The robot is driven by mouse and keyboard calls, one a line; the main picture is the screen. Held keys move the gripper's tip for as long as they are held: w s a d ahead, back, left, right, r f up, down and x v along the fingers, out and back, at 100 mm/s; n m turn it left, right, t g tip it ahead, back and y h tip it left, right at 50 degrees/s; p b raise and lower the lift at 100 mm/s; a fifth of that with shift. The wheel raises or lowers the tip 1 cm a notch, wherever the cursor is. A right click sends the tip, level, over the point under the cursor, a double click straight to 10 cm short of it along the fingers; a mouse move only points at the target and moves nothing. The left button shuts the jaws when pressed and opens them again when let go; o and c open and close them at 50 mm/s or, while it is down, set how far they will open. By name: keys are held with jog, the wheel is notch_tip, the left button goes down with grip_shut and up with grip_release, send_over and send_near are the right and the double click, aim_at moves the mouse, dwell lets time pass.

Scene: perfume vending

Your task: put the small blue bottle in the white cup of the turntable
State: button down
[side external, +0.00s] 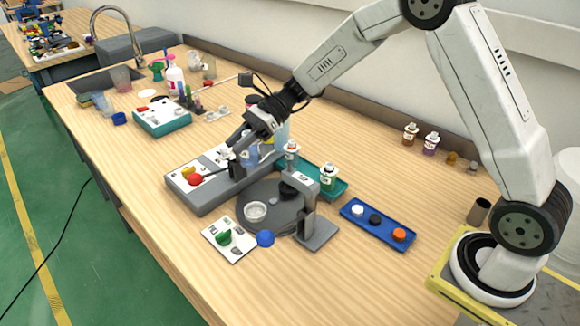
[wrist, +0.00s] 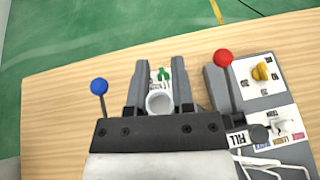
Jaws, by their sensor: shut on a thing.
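The small blue bottle (side external: 250,156) is pale and translucent, partly hidden by my gripper (side external: 243,146). My gripper is shut on it, over the grey station behind the turntable. In the wrist view, a round whitish rim (wrist: 160,102) shows between the fingers of my gripper (wrist: 160,88); it seems to be the bottle's top. The turntable (side external: 272,221) is a dark grey disc. Its white cup (side external: 255,211) stands at its front left, nearer the camera than the bottle and apart from it. I cannot make out the cup in the wrist view.
A red-knobbed lever (side external: 195,180) and a blue-knobbed lever (side external: 265,239) flank the work area. A blue tray (side external: 379,223) of caps lies right. The front table is mostly clear.

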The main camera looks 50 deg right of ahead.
jog(key=shift+f, duration=8.25)
jog(key=shift+f, duration=0.1)
jog(key=shift+c, duration=2.4)
grip_release()
jog(key=shift+d+r, duration=0.35)
jog(key=shift+d, duration=0.15)
jog(key=v, duration=1.1)
jog(key=shift+s, duration=0.1)
